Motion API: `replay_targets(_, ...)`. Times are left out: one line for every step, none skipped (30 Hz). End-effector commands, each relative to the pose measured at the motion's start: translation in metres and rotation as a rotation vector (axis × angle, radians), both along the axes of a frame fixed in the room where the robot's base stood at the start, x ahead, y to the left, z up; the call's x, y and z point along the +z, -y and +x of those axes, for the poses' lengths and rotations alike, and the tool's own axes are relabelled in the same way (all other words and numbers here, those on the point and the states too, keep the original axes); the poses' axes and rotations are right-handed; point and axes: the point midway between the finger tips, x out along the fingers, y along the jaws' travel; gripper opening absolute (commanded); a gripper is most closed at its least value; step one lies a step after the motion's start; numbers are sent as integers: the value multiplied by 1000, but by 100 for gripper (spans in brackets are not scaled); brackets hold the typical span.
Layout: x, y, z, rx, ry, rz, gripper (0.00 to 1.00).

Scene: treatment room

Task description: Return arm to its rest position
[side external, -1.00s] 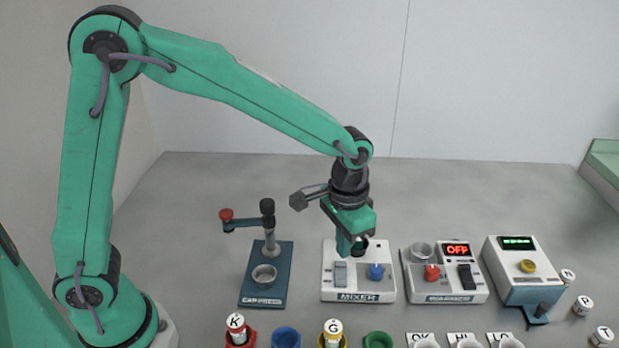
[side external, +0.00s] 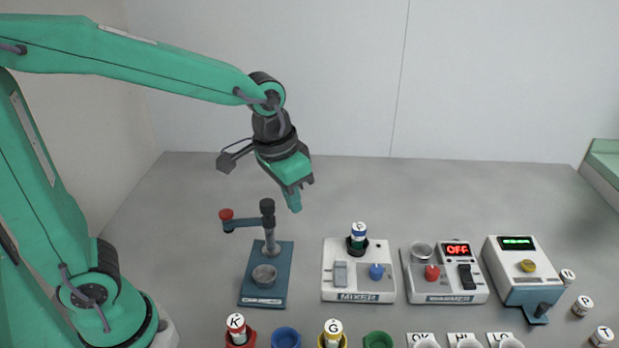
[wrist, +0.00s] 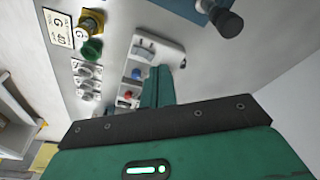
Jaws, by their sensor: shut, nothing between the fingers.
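My gripper (side external: 294,203) is in the air behind and above the cap press, with its fingers shut and nothing in them. A vial with a blue and white cap (side external: 358,236) stands upright in the socket of the mixer (side external: 340,290). My gripper is up and to the left of that vial, apart from it.
The cap press (side external: 264,300) with its red-knobbed lever (side external: 226,215) stands below my gripper. The warmer-like device reading OFF (side external: 445,290) and a grey-blue machine (side external: 520,250) stand to the right. Coloured holders with vials K (side external: 236,323) and G (side external: 333,327) are in front.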

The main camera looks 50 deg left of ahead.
Motion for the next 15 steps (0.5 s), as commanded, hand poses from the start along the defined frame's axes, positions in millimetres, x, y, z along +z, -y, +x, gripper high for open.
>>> replay_targets(7,-7,-7,12,22,-4,0)
replay_targets(10,-11,-11,18,32,-6,0)
replay_targets(13,-16,-16,25,47,-7,0)
replay_targets(16,-19,-20,30,58,-9,0)
replay_targets(18,-23,-24,37,68,-10,0)
replay_targets(21,-27,-30,44,83,-12,0)
replay_targets(23,-30,-34,50,93,-12,0)
replay_targets(26,-33,-38,56,104,-13,0)
replay_targets(28,-38,-44,65,118,-14,0)
replay_targets(30,-40,-48,69,129,-15,0)
replay_targets(31,-43,-52,76,139,-14,0)
replay_targets(33,-47,-58,84,153,-15,0)
replay_targets(34,-50,-62,88,164,-15,0)
replay_targets(35,-52,-66,94,175,-15,0)
replay_targets(36,-56,-72,102,189,-15,0)
